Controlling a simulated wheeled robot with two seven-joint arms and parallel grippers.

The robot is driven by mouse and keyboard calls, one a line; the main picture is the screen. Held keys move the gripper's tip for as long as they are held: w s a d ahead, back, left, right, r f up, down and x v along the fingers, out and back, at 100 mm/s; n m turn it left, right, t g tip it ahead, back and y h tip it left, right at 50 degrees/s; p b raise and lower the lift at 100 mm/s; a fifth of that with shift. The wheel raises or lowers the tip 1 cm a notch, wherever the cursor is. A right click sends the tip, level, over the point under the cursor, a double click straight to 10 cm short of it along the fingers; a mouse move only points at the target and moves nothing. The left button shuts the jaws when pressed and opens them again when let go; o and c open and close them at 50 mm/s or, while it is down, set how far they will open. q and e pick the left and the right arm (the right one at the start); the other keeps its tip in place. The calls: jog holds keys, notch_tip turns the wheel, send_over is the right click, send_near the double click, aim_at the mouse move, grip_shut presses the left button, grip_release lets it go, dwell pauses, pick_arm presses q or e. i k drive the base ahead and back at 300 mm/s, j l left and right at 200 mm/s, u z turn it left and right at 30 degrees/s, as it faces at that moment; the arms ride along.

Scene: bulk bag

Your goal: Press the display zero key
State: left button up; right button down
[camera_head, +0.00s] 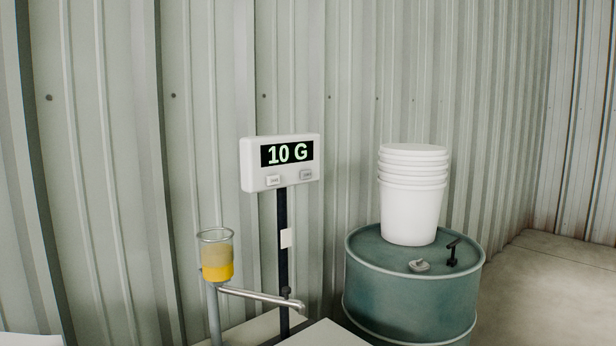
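A white scale display (246,165) stands on a dark post in front of the corrugated wall. Its black screen (287,153) reads "10 G" in pale green. Two small keys sit below the screen: a lighter left key (273,181) and a greyer right key (306,175). Their labels are too small to read, so I cannot tell which one is zero. Nothing touches the display or the keys. Neither of my grippers is in view.
A clear cup with yellow contents (217,262) stands left of the post, with a metal tube (258,296) below it. A green drum (412,295) on the right carries stacked white buckets (412,205) and a black-handled tool (452,252). The space before the display looks clear.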

aim_at(304, 175)
jog(key=i+l, duration=0.2)
jog(key=l, duration=0.2)
jog(key=i+l, duration=0.45)
jog(key=l, duration=0.3)
jog(key=i+l, duration=0.2)
jog(key=l, duration=0.2)
jog(key=u, duration=1.85)
